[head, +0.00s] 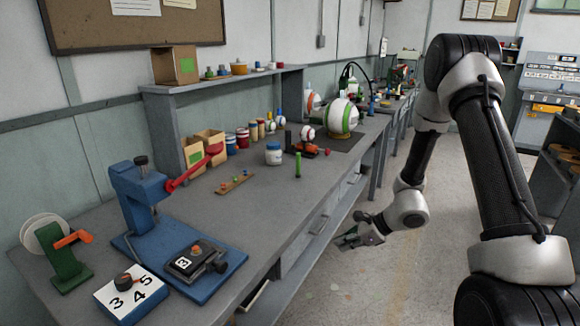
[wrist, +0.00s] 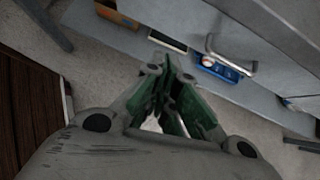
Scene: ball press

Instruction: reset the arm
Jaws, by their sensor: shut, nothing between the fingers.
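My arm (head: 490,150) rises at the right of the head view and bends over and down. My gripper (head: 352,238) hangs in front of the bench's front edge, above the floor. It is shut and empty. In the wrist view its green-padded fingers (wrist: 168,85) meet at the tips. The blue press (head: 140,200) with a red lever (head: 194,168) stands on the near part of the bench, well left of the gripper. Nothing touches the gripper.
The grey bench (head: 270,205) runs along the left wall, with jars, cartons and balls on it. A white numbered box (head: 125,295) and a green reel stand (head: 65,262) sit near the front. The lower shelf (wrist: 190,55) holds a blue bin (wrist: 222,70). Floor (head: 375,285) is clear.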

